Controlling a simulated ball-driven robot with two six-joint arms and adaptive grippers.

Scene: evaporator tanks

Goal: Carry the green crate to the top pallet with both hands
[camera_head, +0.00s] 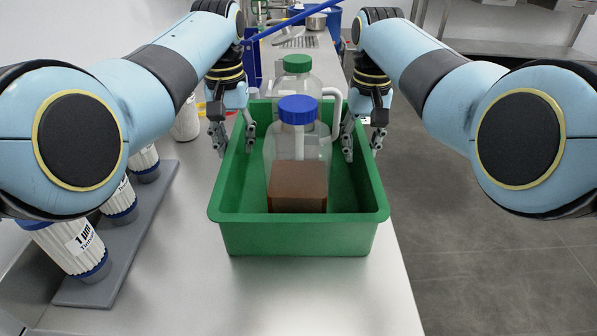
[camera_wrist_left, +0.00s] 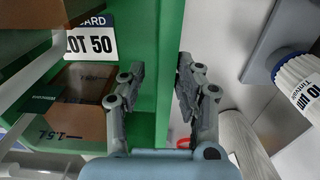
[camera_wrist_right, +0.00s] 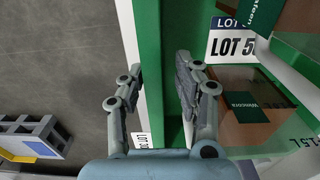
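The green crate (camera_head: 300,236) stands on the steel counter in the head view. It holds a blue-capped bottle (camera_head: 298,145) with brown contents and a green-capped bottle (camera_head: 297,64) behind it. My left gripper (camera_head: 232,138) is at the crate's left wall; in the left wrist view its open fingers (camera_wrist_left: 157,88) lie either side of that wall. My right gripper (camera_head: 362,140) is at the right wall; in the right wrist view its open fingers (camera_wrist_right: 157,88) lie either side of it. Gaps show between fingers and walls. I cannot make out a top pallet.
Several white ribbed filter cartridges (camera_head: 75,247) stand on a grey tray (camera_head: 120,262) left of the crate. Another white cylinder (camera_head: 186,120) stands behind them. The counter (camera_head: 330,290) is clear in front of the crate. Open floor (camera_head: 480,265) lies to the right.

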